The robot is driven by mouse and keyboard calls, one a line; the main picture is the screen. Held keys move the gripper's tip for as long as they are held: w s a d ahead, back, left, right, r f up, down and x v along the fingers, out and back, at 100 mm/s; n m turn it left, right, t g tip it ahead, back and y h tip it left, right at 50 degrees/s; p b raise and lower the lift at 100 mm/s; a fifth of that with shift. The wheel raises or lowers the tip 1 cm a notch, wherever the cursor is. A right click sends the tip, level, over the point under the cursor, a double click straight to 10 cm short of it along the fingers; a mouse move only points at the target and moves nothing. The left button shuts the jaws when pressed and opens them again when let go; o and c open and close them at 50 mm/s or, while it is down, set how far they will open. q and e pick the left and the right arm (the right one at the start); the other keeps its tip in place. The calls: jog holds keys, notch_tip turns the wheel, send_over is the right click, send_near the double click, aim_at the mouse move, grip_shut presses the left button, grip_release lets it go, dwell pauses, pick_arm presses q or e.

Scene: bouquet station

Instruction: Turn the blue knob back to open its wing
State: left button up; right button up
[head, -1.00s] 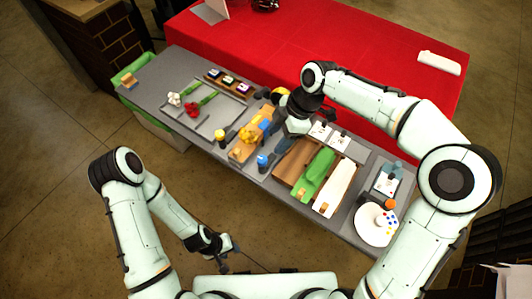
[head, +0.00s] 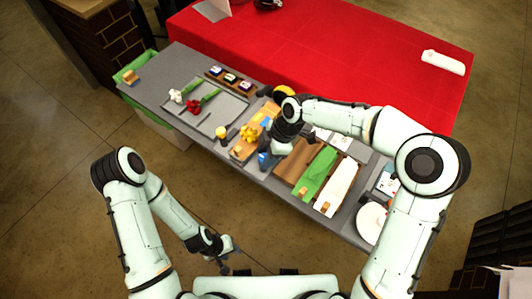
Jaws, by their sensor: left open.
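The blue knob stands at the front edge of the grey table in the head view, and my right gripper (head: 267,160) is down at it. The gripper covers most of the knob, so I cannot tell whether the fingers are shut on it. The wooden board (head: 238,153) beside it holds yellow flowers (head: 249,133). A blue piece (head: 266,121) shows at the board's far end, partly behind my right arm; I cannot tell whether it is the wing. A yellow knob (head: 221,132) stands to the left of the board. My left gripper (head: 231,250) is open and empty, over the floor in front of the table.
A grey tray (head: 232,113) with red and white flowers lies to the left. A green wrap (head: 316,172) and a white wrap (head: 340,182) lie to the right on wooden boards. A white round plate (head: 369,222) is at the right end. A red-covered table (head: 340,60) stands behind.

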jog(key=c, duration=0.6)
jog(key=shift+f+m+b, duration=0.1)
jog(key=shift+m+b, duration=0.4)
jog(key=shift+b, duration=0.05)
jog(key=m+t+b, duration=0.2)
jog(key=m+b, duration=0.2)
jog(key=m, duration=0.1)
jog(key=shift+s, duration=0.2)
jog(key=shift+m+t+h+b, duration=0.3)
jog(key=shift+m+t+b, duration=0.2)
jog(key=shift+m+b, duration=0.35)
jog(key=m+b, duration=0.2)
jog(key=m+t+h+b, duration=0.1)
jog(key=m, duration=0.2)
jog(key=shift+s+a+m+t+b, duration=0.2)
jog(key=shift+m+t+b, duration=0.05)
jog(key=shift+t+b, duration=0.1)
jog(key=shift+m+h+b, duration=0.6)
jog(key=shift+m+b, duration=0.15)
jog(key=shift+m, duration=0.45)
pick_arm(q)
jog(key=s+f+b, duration=0.1)
jog(key=s+f, duration=0.4)
jog(key=f, duration=0.9)
pick_arm(e)
jog(key=shift+a+m+t+h, duration=0.1)
jog(key=shift+m+t+h, duration=0.35)
jog(key=shift+m, duration=0.85)
jog(key=o, duration=1)
